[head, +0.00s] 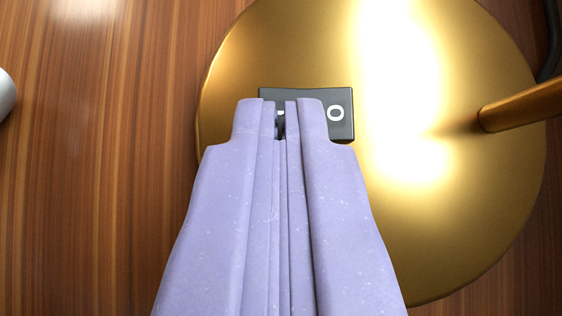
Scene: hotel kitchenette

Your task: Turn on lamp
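The lamp's round, shiny gold base (230,80) fills the centre and right of the head view. A gold stem (525,107) rises from its right side. A black switch (342,114) with white marks sits on the base, and a white "O" shows on its right half. My gripper (280,104) reaches up from the bottom, with its pale purple fingertips over the left and middle of the switch. The fingers are together with only a thin gap between the tips, and nothing shows between them but the switch. The fingers hide the switch's left half. I cannot tell if the tips touch it.
A white rounded object (5,94) is cut off at the left edge. A dark cord (552,45) runs along the upper right.

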